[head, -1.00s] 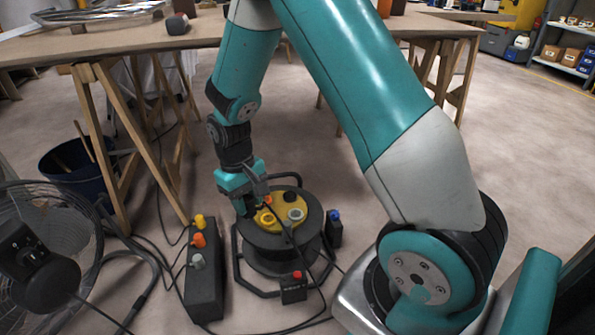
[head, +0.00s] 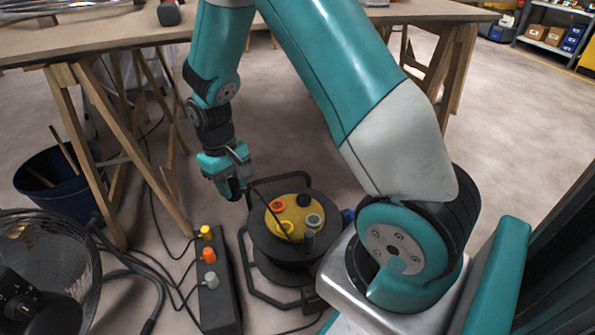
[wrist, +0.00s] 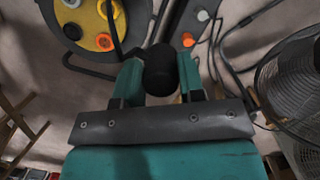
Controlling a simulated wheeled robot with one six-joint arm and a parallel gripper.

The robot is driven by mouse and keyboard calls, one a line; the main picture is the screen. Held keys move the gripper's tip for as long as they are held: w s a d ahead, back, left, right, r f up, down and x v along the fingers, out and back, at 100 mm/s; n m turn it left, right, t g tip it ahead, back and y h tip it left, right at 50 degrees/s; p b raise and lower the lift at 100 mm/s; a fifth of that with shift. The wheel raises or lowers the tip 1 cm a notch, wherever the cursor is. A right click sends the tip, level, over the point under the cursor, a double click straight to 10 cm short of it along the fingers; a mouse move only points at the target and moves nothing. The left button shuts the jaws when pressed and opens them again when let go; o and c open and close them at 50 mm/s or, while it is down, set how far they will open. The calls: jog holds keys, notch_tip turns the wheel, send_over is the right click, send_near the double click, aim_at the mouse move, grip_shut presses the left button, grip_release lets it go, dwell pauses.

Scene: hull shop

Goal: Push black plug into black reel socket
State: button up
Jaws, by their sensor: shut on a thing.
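In the head view the cable reel (head: 262,240) stands on the floor with a yellow top plate. Its black socket (head: 303,200) is at the plate's far right, beside a red, a yellow and a grey one. The black socket also shows in the wrist view (wrist: 72,31), at the upper left. My gripper (head: 232,188) is above and to the left of the reel, apart from it. It is shut on the black plug (wrist: 160,70), a dark cylinder between the jaws in the wrist view. The plug's front end is hidden.
A black cable (head: 268,208) runs from near my gripper across the reel top. A power strip (head: 218,290) with yellow, orange and grey plugs lies left of the reel. A fan (head: 45,260), a blue bucket (head: 60,185) and a trestle table (head: 110,40) stand around. Loose cables cross the floor.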

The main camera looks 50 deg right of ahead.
jog(key=shift+w+a, duration=0.1)
jog(key=shift+a, duration=0.25)
jog(key=shift+w+d+f+m, duration=0.15)
jog(key=shift+d+f+m, duration=0.1)
jog(key=shift+m, duration=0.05)
jog(key=d+f+m+t+b, duration=0.1)
jog(key=d+f+m+b, duration=0.2)
jog(key=d+f+m, duration=0.4)
jog(key=d+f+m+t+b, duration=0.2)
jog(key=d+f+m, duration=0.6)
jog(key=d+m, duration=1.1)
jog(key=m+b, duration=0.2)
jog(key=m, duration=0.4)
jog(key=shift+d+m+t+b, duration=0.25)
jog(key=shift+m+t+b, duration=0.05)
notch_tip(320, 180, down, 6)
jog(key=b, duration=0.5)
jog(key=shift+r+b, duration=0.15)
jog(key=shift+b, duration=0.25)
jog(key=shift+w+a+r+p, duration=0.1)
jog(key=shift+p, duration=0.3)
